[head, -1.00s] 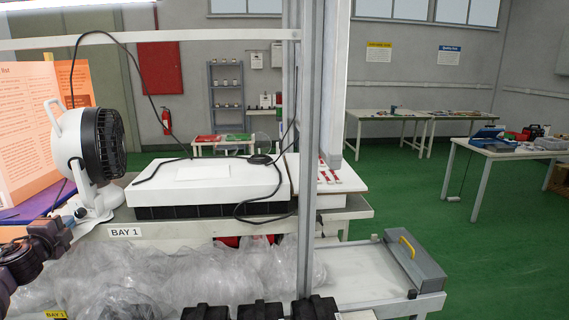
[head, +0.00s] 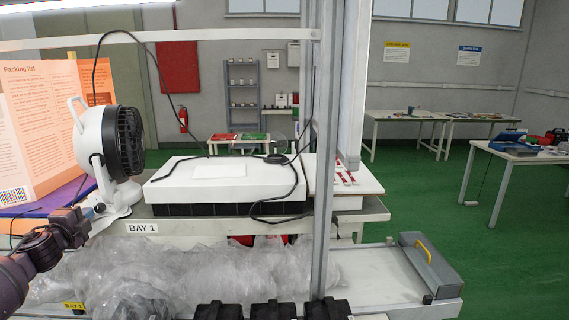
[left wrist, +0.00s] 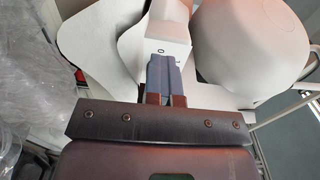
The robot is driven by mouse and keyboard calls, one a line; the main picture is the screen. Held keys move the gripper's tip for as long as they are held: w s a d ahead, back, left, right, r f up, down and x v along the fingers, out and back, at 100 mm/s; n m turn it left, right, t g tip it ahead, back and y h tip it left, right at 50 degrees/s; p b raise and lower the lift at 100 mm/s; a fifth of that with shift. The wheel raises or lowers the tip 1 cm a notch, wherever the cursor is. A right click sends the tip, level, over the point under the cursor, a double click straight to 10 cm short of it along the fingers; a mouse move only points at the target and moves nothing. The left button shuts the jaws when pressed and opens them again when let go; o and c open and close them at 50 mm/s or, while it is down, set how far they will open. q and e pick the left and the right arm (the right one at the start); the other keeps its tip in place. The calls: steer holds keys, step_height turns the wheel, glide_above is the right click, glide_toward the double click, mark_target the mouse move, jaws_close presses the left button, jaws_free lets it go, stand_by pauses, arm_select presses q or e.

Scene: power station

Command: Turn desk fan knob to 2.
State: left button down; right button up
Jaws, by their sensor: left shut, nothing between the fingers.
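The white desk fan (head: 122,150) with a black grille stands at the left end of the shelf, facing right. Its white base (head: 120,203) is low at the front. My left gripper (head: 92,212) is shut and empty, its fingertips at the left front of the base. In the left wrist view the blue-grey fingers (left wrist: 163,65) point at the white base block, which bears a small dark "0" mark (left wrist: 168,51). The round fan head (left wrist: 250,45) is at the right. I cannot make out the knob; the fingers may hide it. My right gripper is out of view.
An orange packing list (head: 45,120) stands left of the fan. A white box (head: 220,180) with a black cable is right of it. Crumpled clear plastic (head: 200,268) lies on the lower shelf. A metal upright (head: 323,180) rises right of the white box.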

arm_select(q)
steer(key=shift+w+a+r, duration=0.15)
steer(key=shift+a+r, duration=0.05)
steer(key=shift+r, duration=0.45)
steer(key=shift+w+a+r, duration=0.1)
steer(key=shift+a+r, duration=0.1)
steer(key=shift+r, duration=0.4)
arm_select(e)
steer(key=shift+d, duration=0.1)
arm_select(q)
steer(key=shift+s+d+f, duration=0.1)
steer(key=shift+s+f, duration=0.4)
steer(key=shift+s, duration=0.25)
steer(key=s, duration=0.4)
steer(key=shift+d+f, duration=0.15)
steer(key=shift+d, duration=0.1)
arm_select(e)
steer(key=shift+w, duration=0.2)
arm_select(q)
steer(key=shift+f, duration=0.1)
